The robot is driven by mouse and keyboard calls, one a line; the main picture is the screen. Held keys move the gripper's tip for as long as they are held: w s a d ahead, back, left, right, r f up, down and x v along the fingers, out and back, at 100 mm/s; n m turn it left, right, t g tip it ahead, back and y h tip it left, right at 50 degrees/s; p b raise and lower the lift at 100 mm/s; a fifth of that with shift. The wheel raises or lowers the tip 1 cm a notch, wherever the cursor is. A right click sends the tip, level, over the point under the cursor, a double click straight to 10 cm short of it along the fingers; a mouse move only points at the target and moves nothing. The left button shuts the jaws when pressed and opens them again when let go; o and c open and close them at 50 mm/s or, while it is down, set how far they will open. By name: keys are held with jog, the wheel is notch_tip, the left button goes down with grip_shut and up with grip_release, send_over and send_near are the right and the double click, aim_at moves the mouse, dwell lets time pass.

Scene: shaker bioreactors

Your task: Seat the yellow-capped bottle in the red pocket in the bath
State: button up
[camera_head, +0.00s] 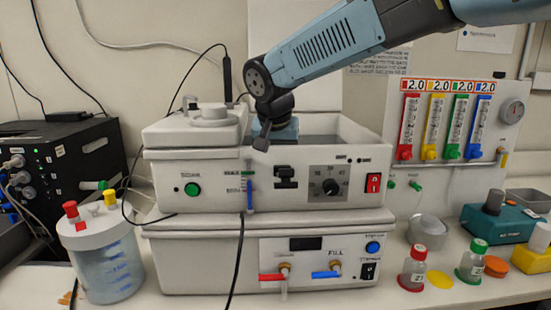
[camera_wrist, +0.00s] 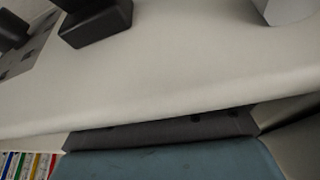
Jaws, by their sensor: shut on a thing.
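The bath (camera_head: 320,140) is the open basin in the top of the white shaker unit. My arm reaches down into it from above. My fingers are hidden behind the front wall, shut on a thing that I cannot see. The yellow-capped bottle and the red pocket show in neither view. In the wrist view, the bath's pale rim (camera_wrist: 160,105) crosses the picture, with a blue surface, seemingly part of my gripper, below it.
A round white lid (camera_head: 210,115) sits left of the bath. A red-capped bottle (camera_head: 412,268), a bare yellow disc (camera_head: 440,281) and a green-capped bottle (camera_head: 472,262) stand at the right. Flowmeters (camera_head: 445,125) hang behind.

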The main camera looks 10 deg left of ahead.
jog(key=shift+f, duration=0.75)
jog(key=o, duration=0.9)
jog(key=shift+s+f, duration=0.1)
jog(key=shift+f, duration=0.05)
jog(key=shift+o, duration=1.4)
jog(key=shift+r, duration=0.2)
jog(key=shift+o, duration=0.4)
jog(key=shift+s+r, duration=0.15)
jog(key=shift+r, duration=0.2)
jog(key=v, duration=1.3)
jog(key=shift+r, duration=0.2)
